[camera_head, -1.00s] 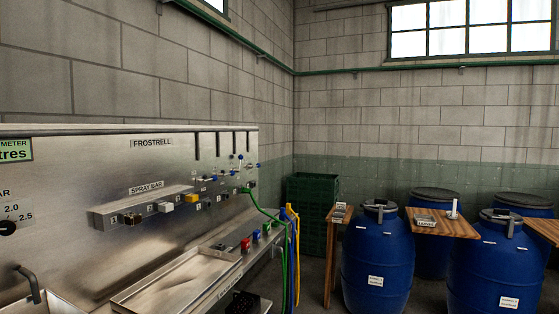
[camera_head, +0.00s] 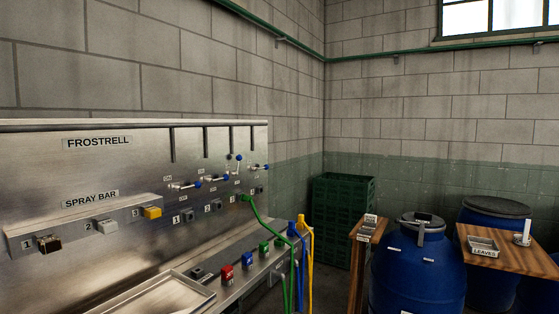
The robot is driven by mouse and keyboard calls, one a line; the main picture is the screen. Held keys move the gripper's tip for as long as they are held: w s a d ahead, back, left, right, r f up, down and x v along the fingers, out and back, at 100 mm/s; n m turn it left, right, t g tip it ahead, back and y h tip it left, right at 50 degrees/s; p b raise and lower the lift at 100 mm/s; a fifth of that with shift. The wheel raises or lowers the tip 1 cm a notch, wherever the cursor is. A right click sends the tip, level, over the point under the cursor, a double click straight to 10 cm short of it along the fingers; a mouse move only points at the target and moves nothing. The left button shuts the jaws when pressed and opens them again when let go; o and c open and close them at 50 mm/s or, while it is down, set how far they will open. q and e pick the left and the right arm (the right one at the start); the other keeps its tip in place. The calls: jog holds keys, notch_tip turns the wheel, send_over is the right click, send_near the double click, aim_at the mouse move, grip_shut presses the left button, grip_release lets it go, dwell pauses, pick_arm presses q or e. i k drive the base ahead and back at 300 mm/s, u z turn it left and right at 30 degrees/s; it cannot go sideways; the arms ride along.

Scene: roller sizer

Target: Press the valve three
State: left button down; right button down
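The steel panel (camera_head: 60,215) marked FROSTRELL fills the left side. Its SPRAY BAR box (camera_head: 75,228) carries a dark brown block (camera_head: 48,244) by label 1, a pale grey block (camera_head: 106,226) by label 2 and a yellow block (camera_head: 152,212) by label 3. To the right is a lower row of small dark fittings, with labels 1 and 2 readable and a third label (camera_head: 230,202) too small to be sure of. Above them are several blue-tipped levers (camera_head: 185,186). Neither of my grippers is in view.
Below, a steel ledge holds red (camera_head: 226,272), blue (camera_head: 247,260) and green (camera_head: 264,251) blocks. Green, blue and yellow hoses (camera_head: 308,250) hang at its end. Green crates (camera_head: 342,220), blue barrels (camera_head: 420,268) and wooden tables (camera_head: 515,255) stand to the right.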

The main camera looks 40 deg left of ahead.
aim_at(239, 158)
jog(key=u, duration=0.1)
jog(key=i, duration=0.9)
jog(key=u, duration=1.1)
jog(key=i, duration=0.8)
jog(key=u, duration=0.9)
